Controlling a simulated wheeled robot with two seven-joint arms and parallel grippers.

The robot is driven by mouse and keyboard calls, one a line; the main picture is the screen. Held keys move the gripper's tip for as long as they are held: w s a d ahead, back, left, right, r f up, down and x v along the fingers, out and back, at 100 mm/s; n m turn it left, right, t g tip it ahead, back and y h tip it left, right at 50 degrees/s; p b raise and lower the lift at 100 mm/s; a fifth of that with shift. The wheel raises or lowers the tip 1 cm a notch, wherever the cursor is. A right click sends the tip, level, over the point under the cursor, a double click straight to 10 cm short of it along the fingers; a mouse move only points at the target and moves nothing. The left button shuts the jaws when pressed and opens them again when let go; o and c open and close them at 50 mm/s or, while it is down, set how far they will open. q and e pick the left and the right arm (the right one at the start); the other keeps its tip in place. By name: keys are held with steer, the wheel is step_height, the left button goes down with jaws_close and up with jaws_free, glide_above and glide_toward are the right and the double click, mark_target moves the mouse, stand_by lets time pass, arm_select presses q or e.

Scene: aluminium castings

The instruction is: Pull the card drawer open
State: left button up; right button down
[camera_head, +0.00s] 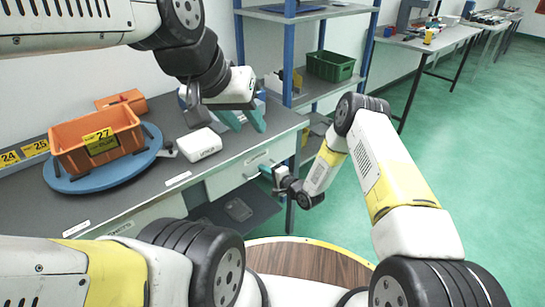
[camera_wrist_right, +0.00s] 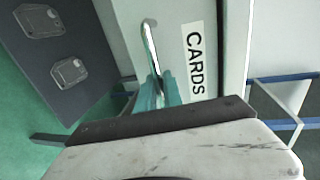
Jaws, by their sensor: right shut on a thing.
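The card drawer (camera_head: 225,181) is a pale drawer front under the grey worktop, with a bar handle. In the right wrist view its front carries a white label reading CARDS (camera_wrist_right: 195,58), next to the metal handle (camera_wrist_right: 151,45). My right gripper (camera_head: 268,171) is at this drawer front; its teal fingers, also in the right wrist view (camera_wrist_right: 158,93), are shut on the handle. No clear gap shows around the drawer front. My left gripper (camera_head: 243,119) hangs above the worktop near its front edge, with its teal fingers apart and empty.
An orange bin (camera_head: 68,160) marked 27 sits on a blue round plate (camera_head: 94,184) on the worktop (camera_head: 30,212). A small white box (camera_head: 200,145) lies near the left gripper. Blue-post shelves hold a green crate (camera_head: 330,66). The green floor (camera_head: 470,130) at right is clear.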

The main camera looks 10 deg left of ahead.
steer(key=shift+d, duration=0.1)
stand_by(0.8)
steer(key=f+v, duration=0.2)
steer(key=v, duration=1)
steer(key=d+f+v, duration=0.1)
steer(key=f+v, duration=0.2)
steer(key=v, duration=0.8)
steer(key=shift+s+d, duration=0.2)
steer(key=shift+s, duration=0.35)
steer(key=c, duration=1.5)
jaws_free()
steer(key=v, duration=0.8)
